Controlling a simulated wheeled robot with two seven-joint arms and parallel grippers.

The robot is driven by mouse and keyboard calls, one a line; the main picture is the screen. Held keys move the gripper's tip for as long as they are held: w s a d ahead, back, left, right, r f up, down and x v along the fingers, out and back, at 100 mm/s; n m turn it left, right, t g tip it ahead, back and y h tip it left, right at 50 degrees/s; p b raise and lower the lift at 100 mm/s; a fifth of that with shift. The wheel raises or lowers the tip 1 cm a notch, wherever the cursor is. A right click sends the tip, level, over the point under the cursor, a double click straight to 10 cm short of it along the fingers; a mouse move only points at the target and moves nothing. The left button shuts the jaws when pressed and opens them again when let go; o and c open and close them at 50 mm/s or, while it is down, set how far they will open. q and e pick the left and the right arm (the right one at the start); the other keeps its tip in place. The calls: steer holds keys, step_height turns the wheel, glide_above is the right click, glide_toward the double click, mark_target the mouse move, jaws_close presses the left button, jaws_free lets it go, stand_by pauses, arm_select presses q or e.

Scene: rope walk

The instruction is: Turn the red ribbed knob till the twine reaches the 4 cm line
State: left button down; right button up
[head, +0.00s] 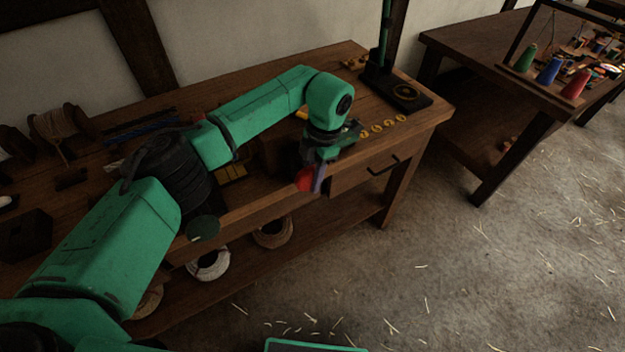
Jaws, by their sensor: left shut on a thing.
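The red ribbed knob (303,181) shows at the front edge of the wooden workbench, mostly covered by my left gripper (311,179). My left arm reaches across the bench from the left, and its gripper points down and is shut on the knob. A bluish-grey piece shows right beside the red; I cannot tell what it is. The knob's ribs are too small to make out. The twine at the knob and the 4 cm line cannot be made out; my arm covers part of that area. My right gripper is not in view.
The workbench (250,85) has a drawer with a dark handle (382,165), several small brass pieces (377,130) and a dark stand (405,95). Rope coils (208,265) lie on its lower shelf. A second table (460,45) with coloured spools stands right. Straw-strewn floor lies open in front.

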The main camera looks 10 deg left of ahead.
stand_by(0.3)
arm_select(q)
steer(key=c, duration=0.6)
jaws_free()
steer(key=shift+c, duration=0.2)
steer(key=shift+y, duration=0.3)
steer(key=b+v, duration=0.1)
steer(key=v, duration=0.3)
steer(key=b+v, duration=0.1)
steer(key=v, duration=0.4)
steer(key=shift+w+d+r, duration=0.1)
steer(key=shift+w+r, duration=0.05)
steer(key=shift+w, duration=0.1)
steer(key=v, duration=0.5)
steer(key=shift+r+p, duration=0.1)
steer(key=shift+p, duration=0.2)
